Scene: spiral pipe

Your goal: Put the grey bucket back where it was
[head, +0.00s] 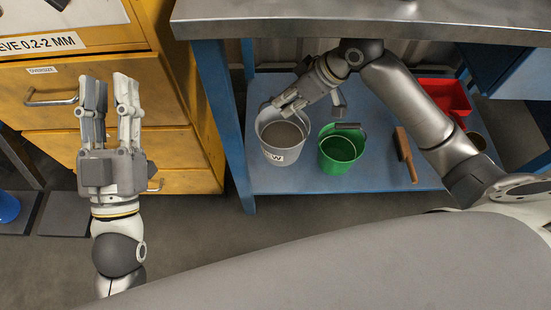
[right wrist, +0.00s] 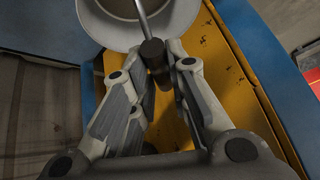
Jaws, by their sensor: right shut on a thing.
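The grey bucket (head: 283,154) is upright at the left end of the blue lower shelf (head: 290,185), under the metal-topped bench. I cannot tell whether its base touches the shelf. My right gripper (head: 284,105) reaches down from behind over its far rim and is shut on its handle. In the right wrist view the dark handle grip (right wrist: 154,57) lies between the fingers, and the grey bucket (right wrist: 110,25) shows at the top. My left gripper (head: 110,92) is open and empty, in front of the yellow drawer cabinet at the left.
A green bucket (head: 340,150) stands close to the right of the grey one. A brush (head: 406,154) with a wooden handle and a red bin (head: 440,95) are further right. A blue bench leg (head: 222,110) borders the left side. The yellow cabinet (head: 170,140) stands beyond it.

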